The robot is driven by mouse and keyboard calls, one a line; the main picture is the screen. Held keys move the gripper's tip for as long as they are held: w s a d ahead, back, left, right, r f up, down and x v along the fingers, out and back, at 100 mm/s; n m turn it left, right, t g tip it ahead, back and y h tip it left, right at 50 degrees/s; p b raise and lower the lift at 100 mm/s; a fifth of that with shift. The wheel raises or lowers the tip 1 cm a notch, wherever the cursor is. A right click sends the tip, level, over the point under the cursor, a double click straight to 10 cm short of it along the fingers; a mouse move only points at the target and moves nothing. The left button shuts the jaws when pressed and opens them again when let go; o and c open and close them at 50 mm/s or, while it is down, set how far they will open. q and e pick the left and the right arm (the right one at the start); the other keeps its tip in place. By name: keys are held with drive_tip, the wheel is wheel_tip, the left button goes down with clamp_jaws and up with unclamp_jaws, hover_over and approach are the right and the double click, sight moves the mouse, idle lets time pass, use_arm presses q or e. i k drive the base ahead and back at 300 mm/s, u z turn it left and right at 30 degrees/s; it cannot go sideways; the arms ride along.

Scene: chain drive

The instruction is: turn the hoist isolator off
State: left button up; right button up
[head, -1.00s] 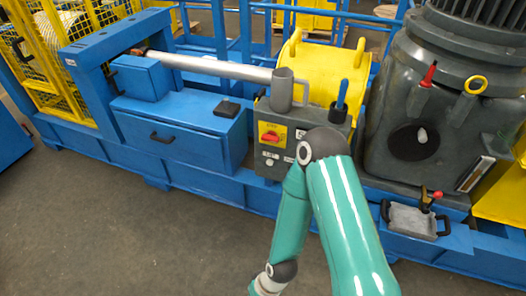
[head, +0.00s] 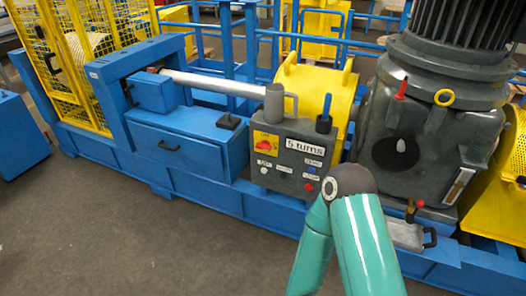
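The grey control box (head: 294,180) stands on the blue frame in the middle of the head view. On its upper left face is a yellow plate (head: 257,137) with a red rotary handle (head: 265,146), which looks like the hoist isolator. The handle's exact angle is too small to tell. Neither gripper is in view. A green arm of mine comes up from the lower right, its bent joint in front of the box's lower right; its gripper end is out of the picture. Nothing covers the red handle.
The box also carries a "5 turns" sign (head: 304,146) and a red button (head: 308,187). A grey mug-like part (head: 274,103) and a blue-handled part (head: 324,118) stand on top. A dark motor housing (head: 430,125) stands right. The floor in front is open.

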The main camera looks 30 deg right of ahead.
sight(265, 146)
drive_tip(key=z, duration=0.05)
drive_tip(key=i, duration=0.9)
drive_tip(key=u, duration=0.05)
